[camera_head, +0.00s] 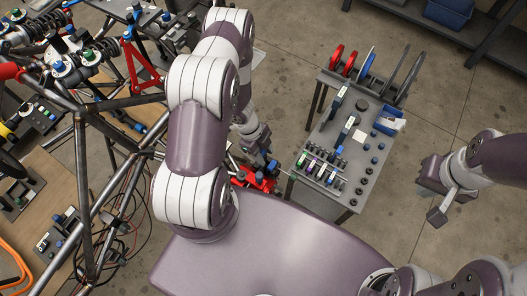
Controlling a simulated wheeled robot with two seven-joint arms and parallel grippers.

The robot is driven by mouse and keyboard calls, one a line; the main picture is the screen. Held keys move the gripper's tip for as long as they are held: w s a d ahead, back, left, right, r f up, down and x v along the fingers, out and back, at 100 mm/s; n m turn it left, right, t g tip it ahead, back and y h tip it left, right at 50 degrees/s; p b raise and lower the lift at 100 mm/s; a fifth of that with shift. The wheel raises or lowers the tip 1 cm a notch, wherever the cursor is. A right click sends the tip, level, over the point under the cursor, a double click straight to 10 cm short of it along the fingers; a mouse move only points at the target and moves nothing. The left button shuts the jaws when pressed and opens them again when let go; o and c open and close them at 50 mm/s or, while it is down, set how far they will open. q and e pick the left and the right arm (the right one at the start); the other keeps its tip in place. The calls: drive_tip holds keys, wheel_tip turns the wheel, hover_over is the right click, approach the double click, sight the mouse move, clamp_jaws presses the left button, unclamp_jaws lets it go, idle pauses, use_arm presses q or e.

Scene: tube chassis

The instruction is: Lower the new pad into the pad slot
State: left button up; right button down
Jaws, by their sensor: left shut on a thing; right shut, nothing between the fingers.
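My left arm comes down the middle of the picture. Its gripper (268,166) is shut and points down, right above and beside a red part (256,181) with dark pieces around it. The new pad between its fingers is too small and too covered to make out. The pad slot cannot be told apart; my gripper and arm cover part of that spot. My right gripper (440,205) is shut and empty, out over bare floor at the right.
A grey tool cart (318,195) stands right of my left gripper, with discs in a rack and several small parts on it. The tube chassis (82,190) fills the left side. Concrete floor (420,115) lies open between cart and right arm. A dark shelf with a blue bin (449,12) is at top right.

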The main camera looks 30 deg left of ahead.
use_arm(q)
drive_tip(key=shift+f, duration=0.1)
drive_tip(key=shift+f+b, duration=0.9)
drive_tip(key=shift+f, duration=0.1)
drive_tip(key=shift+r, duration=0.1)
drive_tip(key=shift+r+p, duration=1.05)
drive_tip(key=o, duration=1.2)
